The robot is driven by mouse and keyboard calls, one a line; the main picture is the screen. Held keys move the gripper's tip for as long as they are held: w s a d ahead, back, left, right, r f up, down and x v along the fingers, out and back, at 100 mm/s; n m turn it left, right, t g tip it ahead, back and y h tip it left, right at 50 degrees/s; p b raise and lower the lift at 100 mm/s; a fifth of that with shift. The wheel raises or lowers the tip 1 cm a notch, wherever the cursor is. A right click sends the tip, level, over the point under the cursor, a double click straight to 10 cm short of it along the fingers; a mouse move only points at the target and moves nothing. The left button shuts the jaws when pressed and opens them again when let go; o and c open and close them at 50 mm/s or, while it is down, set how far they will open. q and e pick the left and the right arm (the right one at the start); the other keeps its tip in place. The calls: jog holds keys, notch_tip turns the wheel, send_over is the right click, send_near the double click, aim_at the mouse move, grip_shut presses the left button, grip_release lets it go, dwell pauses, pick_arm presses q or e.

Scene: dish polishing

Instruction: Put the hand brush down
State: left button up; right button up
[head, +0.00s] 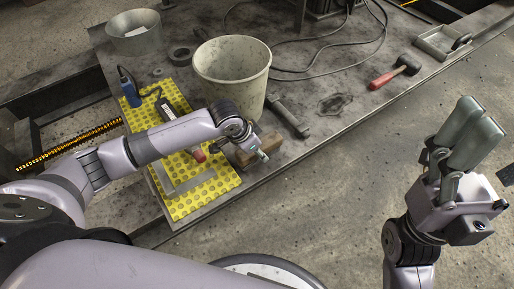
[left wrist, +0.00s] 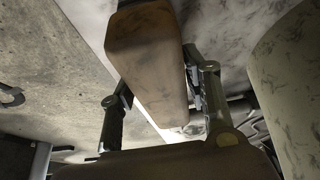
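The hand brush (head: 267,148), a brown wooden block, is at the end of my left arm near the front edge of the table, right of the yellow mat. My left gripper (head: 252,146) is partly hidden behind my wrist. In the left wrist view the brush (left wrist: 148,55) lies between the two fingers of my left gripper (left wrist: 160,88), which are closed on its sides. Its bristles are not visible. I cannot tell whether it touches the table. My right gripper (head: 472,132) is raised at the right, away from the table, empty, its fingers together.
The table (head: 330,125) holds a large bucket (head: 232,78) just behind the brush. A yellow mat (head: 215,182) with tools lies left. A metal hammer-like tool (head: 288,117), a red-handled mallet (head: 395,72), a tray (head: 432,42) and a small pot (head: 135,35) also stand there. Bare tabletop lies right of the brush.

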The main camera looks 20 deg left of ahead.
pick_arm(q)
jog(key=shift+o, duration=1.1)
